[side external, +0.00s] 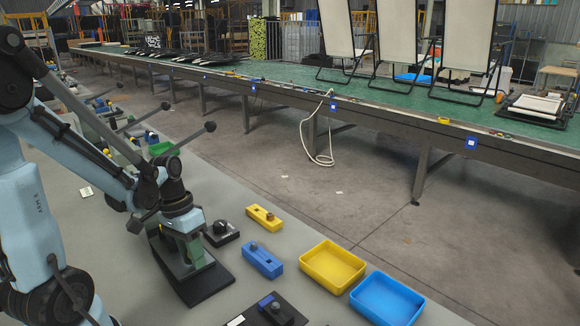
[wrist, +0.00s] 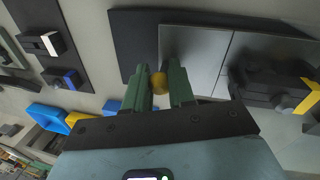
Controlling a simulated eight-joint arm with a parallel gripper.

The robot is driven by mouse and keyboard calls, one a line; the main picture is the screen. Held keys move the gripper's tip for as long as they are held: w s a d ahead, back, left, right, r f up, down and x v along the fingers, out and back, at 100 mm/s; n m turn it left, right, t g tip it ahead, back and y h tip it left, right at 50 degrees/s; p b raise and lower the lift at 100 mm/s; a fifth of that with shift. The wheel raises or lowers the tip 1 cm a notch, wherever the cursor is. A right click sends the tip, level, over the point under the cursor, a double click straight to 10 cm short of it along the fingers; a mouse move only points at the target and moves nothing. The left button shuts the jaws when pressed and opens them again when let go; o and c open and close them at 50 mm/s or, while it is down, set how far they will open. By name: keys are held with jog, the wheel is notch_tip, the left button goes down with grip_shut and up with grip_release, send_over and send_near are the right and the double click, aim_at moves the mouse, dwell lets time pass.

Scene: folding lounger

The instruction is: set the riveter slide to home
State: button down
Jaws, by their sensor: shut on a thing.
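My gripper (wrist: 160,82) has two green fingers, closed around a small yellow-brass knob (wrist: 158,84) in the wrist view. The knob is at the edge of a flat grey plate (wrist: 193,55), which lies over a dark base (wrist: 130,40). I take this to be the riveter slide, but no label shows. In the side view my gripper (side external: 192,256) points down over the dark base plate (side external: 212,286). The knob is hidden there behind the fingers, and the slide's position along its travel cannot be told.
Right of the base are a black block with a knob (side external: 221,232), a yellow block (side external: 264,217) and a blue block (side external: 262,259). A yellow tray (side external: 332,266) and a blue tray (side external: 385,299) stand farther right. A dark fixture with a yellow stripe (wrist: 282,88) is close beside my gripper.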

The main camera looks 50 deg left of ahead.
jog(key=shift+a, duration=0.15)
jog(key=c, duration=1)
grip_release()
jog(key=shift+s+a+r, duration=0.1)
jog(key=shift+a+r, duration=0.3)
jog(key=shift+r, duration=1.6)
jog(key=shift+s+a+r, duration=0.1)
jog(key=shift+a+r, duration=0.25)
jog(key=shift+r, duration=1.6)
jog(key=shift+a+r, duration=0.4)
jog(key=shift+r, duration=1.6)
